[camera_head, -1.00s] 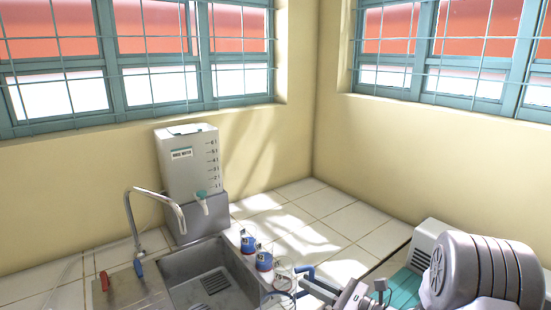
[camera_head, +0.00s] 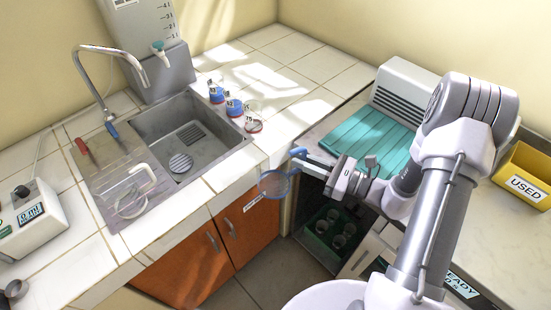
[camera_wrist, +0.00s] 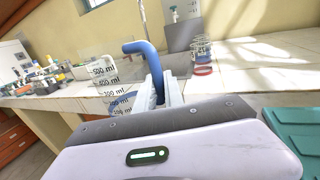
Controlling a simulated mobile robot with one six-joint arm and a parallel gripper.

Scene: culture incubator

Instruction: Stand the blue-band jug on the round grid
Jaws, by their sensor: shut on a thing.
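My gripper (camera_head: 322,163) is shut on the blue handle of the clear blue-band jug (camera_head: 275,184). The jug hangs in the air in front of the counter edge, right of the sink. In the wrist view the jug (camera_wrist: 104,72) shows ml marks and stands roughly upright, with its blue handle (camera_wrist: 146,54) between the fingers; its lower part is hidden by the gripper body. The round grid (camera_head: 180,163) lies on the floor of the sink basin, left of the jug and apart from it.
Several small red-and-blue labelled vessels (camera_head: 234,106) line the sink's right rim. The tap (camera_head: 102,80) arches over the left side, with a water tank (camera_head: 145,40) behind. A teal mat (camera_head: 372,143), yellow bin (camera_head: 525,175) and crate of glassware (camera_head: 335,236) are on the right.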

